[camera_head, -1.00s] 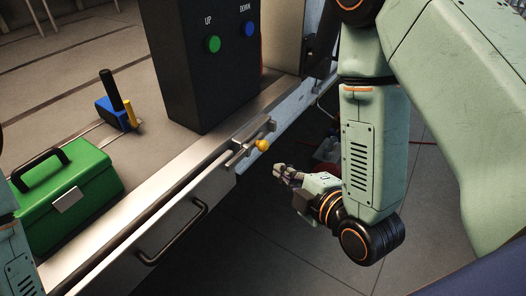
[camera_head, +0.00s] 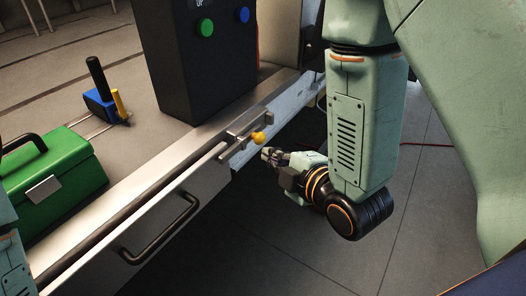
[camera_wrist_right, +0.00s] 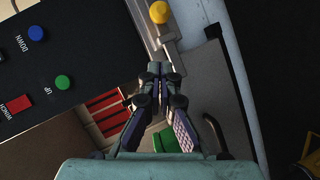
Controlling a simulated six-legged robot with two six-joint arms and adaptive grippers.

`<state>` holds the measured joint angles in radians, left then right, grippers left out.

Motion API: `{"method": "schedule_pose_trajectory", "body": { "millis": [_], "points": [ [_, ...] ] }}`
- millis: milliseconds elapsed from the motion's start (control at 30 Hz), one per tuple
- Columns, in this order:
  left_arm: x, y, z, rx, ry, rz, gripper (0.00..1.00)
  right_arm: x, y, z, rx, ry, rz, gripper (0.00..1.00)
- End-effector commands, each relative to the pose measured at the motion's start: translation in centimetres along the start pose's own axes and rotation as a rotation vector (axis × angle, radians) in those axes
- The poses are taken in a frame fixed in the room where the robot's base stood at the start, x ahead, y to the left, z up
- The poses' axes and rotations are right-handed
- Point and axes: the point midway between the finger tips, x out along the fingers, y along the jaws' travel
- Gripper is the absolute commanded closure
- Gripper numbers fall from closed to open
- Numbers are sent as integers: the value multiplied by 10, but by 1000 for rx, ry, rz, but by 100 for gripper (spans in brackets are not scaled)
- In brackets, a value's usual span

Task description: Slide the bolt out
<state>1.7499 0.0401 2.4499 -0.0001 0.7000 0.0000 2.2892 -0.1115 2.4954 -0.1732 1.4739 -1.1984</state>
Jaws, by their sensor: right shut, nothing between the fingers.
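The bolt (camera_head: 232,137) is a metal slide with a round yellow knob (camera_head: 258,138), mounted along the top front edge of the bench near its right end. In the right wrist view the knob (camera_wrist_right: 159,12) sits at the top, beyond the fingertips. My right gripper (camera_head: 268,155) is just to the right of and below the knob in the head view, apart from it. In the right wrist view my right gripper (camera_wrist_right: 160,72) is shut and empty. My left gripper is out of view; only part of my left arm shows at the left edge.
A black control box (camera_head: 205,60) with green and blue buttons stands behind the bolt. A green toolbox (camera_head: 60,180) and a blue block with a black handle (camera_head: 102,97) are on the bench. A drawer handle (camera_head: 160,228) juts from the front. Floor right of the bench is open.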

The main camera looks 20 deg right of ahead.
Motion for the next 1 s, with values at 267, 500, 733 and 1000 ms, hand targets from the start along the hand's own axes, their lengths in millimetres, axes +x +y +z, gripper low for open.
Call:
{"method": "schedule_pose_trajectory", "body": {
  "millis": [267, 500, 733, 1000],
  "points": [
    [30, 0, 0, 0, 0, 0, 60, 10, -3, 1, -1, -1, 3, 100],
    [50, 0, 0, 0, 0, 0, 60, 31, -3, 2, -4, -2, 4, 100],
    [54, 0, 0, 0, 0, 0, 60, 68, 0, 6, 6, -6, 2, 100],
    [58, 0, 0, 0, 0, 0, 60, 85, 0, 24, 4, -5, 2, 100]
  ]
}}
